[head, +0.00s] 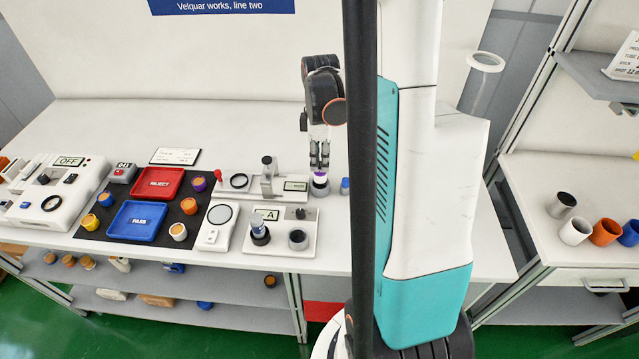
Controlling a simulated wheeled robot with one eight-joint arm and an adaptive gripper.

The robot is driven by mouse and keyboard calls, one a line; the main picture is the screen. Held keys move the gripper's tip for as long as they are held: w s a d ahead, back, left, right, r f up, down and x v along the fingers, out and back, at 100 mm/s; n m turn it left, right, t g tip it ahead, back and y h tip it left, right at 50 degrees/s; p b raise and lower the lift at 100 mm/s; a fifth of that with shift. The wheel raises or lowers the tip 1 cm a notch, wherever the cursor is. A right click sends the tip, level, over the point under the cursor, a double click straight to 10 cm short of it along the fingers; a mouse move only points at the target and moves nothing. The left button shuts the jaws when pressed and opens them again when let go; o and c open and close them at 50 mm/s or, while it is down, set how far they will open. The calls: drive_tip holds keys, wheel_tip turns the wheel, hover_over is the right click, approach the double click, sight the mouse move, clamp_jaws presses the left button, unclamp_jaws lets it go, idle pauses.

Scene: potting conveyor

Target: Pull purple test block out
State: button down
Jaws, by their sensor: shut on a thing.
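The purple test block (320,177) shows as a small purple patch with a pale part at the fingertips of my gripper (319,168). My gripper points straight down over the bench and is shut on the block. The block is upright, just above or still partly inside a dark grey round holder (319,188); I cannot tell which. The fingers hide much of the block.
A white two-station unit marked A (280,230) stands in front of the holder. A small blue piece (345,186) is close on the right. A gauge stand (267,178), red reject tray (158,183) and blue pass tray (135,221) are to the left.

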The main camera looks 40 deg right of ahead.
sight(320, 164)
drive_tip(key=shift+r, duration=0.2)
drive_tip(key=shift+r+p, duration=1.1)
drive_tip(key=shift+r, duration=0.2)
drive_tip(key=shift+r, duration=0.15)
wheel_tip(320, 164, up, 7)
drive_tip(key=p, duration=0.4)
drive_tip(key=shift+p, duration=0.4)
drive_tip(key=shift+f, duration=0.2)
